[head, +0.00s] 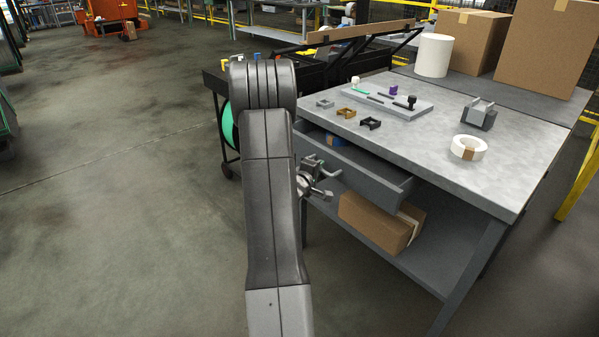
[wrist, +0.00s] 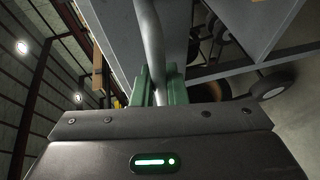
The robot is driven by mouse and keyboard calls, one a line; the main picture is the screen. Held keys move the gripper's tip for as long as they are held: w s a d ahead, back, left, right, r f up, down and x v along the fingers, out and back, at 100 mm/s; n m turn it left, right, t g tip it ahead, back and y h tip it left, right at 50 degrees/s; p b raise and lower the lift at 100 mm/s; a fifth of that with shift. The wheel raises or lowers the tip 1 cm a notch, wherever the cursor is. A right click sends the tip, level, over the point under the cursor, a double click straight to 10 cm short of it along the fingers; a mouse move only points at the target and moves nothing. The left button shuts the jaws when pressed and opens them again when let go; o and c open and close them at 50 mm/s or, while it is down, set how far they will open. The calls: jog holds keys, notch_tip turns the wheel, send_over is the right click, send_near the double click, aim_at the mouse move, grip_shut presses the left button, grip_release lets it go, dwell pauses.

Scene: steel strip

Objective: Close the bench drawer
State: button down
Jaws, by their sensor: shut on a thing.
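The bench drawer (head: 372,177) is partly open under the grey workbench top (head: 420,125), and a blue thing (head: 334,139) lies inside it. Its bar handle (head: 328,171) shows at the drawer front beside my arm. My gripper (head: 314,187) is at this handle, partly hidden by my arm in the head view. In the wrist view the green fingers of my gripper (wrist: 161,84) are shut around the grey handle bar (wrist: 150,38). The drawer front (wrist: 182,25) shows close behind the bar.
A cardboard box (head: 375,222) lies on the shelf below the drawer. A tape roll (head: 469,148), a grey block (head: 479,114) and a tray (head: 383,98) with small parts stand on the bench top. A black cart (head: 214,82) stands beyond. The floor at left is clear.

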aim_at(325, 172)
jog(key=w+d, duration=0.2)
jog(key=w+d+p, duration=0.1)
jog(key=w+d, duration=0.1)
jog(key=d, duration=0.1)
jog(key=w+d, duration=0.2)
jog(key=d, duration=0.1)
jog(key=shift+w+d+p, duration=0.1)
jog(key=shift+d+p, duration=0.15)
jog(key=shift+p, duration=0.05)
jog(key=c, duration=1.5)
grip_release()
jog(key=shift+o, duration=0.2)
jog(key=v, duration=1.4)
jog(key=shift+w, duration=0.1)
jog(key=shift+w, duration=0.1)
